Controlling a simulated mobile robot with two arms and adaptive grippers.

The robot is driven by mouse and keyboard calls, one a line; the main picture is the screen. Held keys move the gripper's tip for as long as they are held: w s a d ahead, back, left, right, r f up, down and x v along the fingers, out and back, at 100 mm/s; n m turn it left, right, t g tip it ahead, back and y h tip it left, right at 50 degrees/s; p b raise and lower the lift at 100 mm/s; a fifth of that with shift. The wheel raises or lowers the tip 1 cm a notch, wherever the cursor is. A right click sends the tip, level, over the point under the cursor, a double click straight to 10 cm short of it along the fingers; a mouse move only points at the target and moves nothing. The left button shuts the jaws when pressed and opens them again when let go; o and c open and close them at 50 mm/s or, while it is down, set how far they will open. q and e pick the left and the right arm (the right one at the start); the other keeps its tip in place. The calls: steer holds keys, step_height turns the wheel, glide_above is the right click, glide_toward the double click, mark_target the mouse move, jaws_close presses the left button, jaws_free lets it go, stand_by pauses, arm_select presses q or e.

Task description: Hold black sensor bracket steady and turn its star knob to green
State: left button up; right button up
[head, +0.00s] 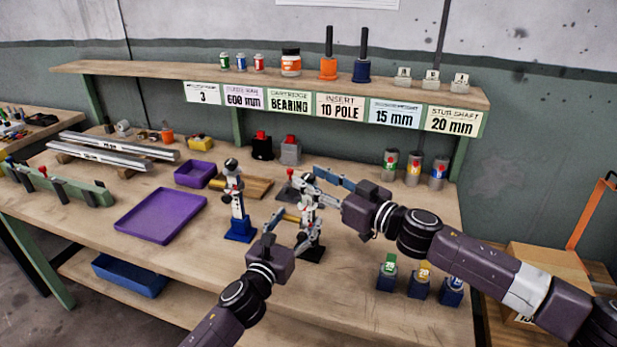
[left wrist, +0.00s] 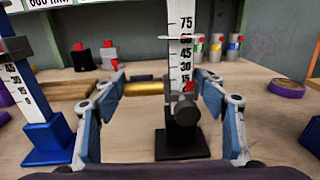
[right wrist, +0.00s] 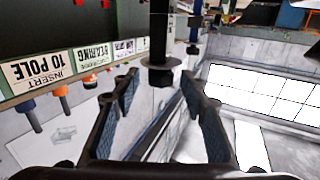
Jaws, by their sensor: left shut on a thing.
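The black sensor bracket (head: 313,254) stands upright near the table's middle. In the left wrist view it has a black base (left wrist: 182,140), a white number scale (left wrist: 181,40), a red pointer, a gold rod (left wrist: 144,88) and a grey knob-like part (left wrist: 185,108). My left gripper (head: 300,230) is shut on the bracket, its fingers across the rod and column. The dark star knob (right wrist: 158,76) at the column's top appears upside down in the right wrist view. My right gripper (right wrist: 160,85) is open, with fingers either side of the knob, apart from it. No green mark is discernible on the bracket.
A similar blue bracket (head: 238,230) stands close on the left. A purple tray (head: 160,217) and purple bin (head: 194,174) lie farther left. Small blue-based blocks (head: 387,277) stand at the front right. Red-topped blocks (head: 262,147) stand behind, under the labelled shelf (head: 270,78).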

steer(key=shift+x, duration=0.8)
steer(key=shift+c, duration=0.4)
jaws_close()
steer(key=shift+t, duration=0.3)
steer(key=m+t+h, duration=0.2)
steer(key=h, duration=0.1)
steer(key=m+t+h, duration=0.1)
steer(key=shift+s+a+m+h, duration=0.1)
steer(key=shift+a+m+h, duration=0.15)
steer(key=shift+m+h, duration=0.15)
steer(key=m+t+h, duration=0.1)
steer(key=m+h, duration=0.2)
steer(key=h, duration=0.1)
steer(key=shift+d+t, duration=0.1)
steer(key=shift+t, duration=0.3)
steer(key=shift+d+m+h, duration=0.2)
steer(key=shift+m+h, duration=0.9)
steer(key=shift+h, duration=0.9)
steer(key=shift+d, duration=0.1)
